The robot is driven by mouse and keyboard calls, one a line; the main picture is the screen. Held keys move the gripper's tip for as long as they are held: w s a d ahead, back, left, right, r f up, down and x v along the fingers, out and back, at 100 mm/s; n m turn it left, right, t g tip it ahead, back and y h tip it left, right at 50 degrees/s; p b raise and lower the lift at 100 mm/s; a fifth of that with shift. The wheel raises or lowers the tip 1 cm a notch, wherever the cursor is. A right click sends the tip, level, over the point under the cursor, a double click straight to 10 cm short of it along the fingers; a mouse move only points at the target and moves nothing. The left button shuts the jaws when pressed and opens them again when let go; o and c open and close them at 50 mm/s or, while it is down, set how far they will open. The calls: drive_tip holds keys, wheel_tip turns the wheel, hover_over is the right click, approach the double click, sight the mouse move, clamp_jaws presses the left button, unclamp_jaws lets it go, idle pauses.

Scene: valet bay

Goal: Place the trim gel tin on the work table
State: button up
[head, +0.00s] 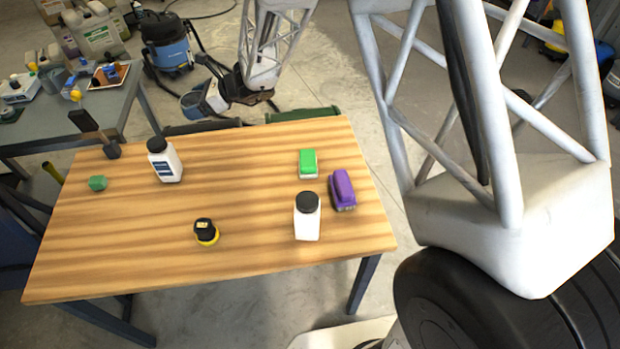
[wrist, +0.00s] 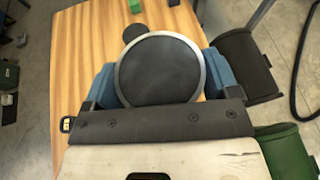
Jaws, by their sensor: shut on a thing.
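My gripper (head: 207,101) is shut on a round tin (wrist: 160,68) with a dark face and a silver rim. Its blue fingers hold the tin from both sides in the wrist view. In the head view the tin (head: 214,96) shows as a pale shape, partly hidden by the gripper. It is held up near the far edge of the wooden table (head: 255,200), apart from the top. In the wrist view the table top (wrist: 82,60) lies below and to the left of the tin. No label on the tin is readable.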

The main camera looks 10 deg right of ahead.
drive_tip(key=w+d+m, duration=0.1)
drive_tip(key=w+d, duration=0.1)
drive_tip(key=d, duration=1)
drive_tip(key=w+d, duration=0.2)
drive_tip(key=d, duration=0.9)
hover_over(286, 145)
wheel_tip(286, 145, down, 10)
drive_tip(key=shift+f+t, duration=0.3)
drive_tip(key=shift+f, duration=0.3)
drive_tip(key=shift+f, duration=3.15)
drive_tip(key=shift+f, duration=1.85)
drive_tip(key=shift+f, duration=0.15)
drive_tip(key=o, duration=0.8)
drive_tip(key=shift+c, duration=0.2)
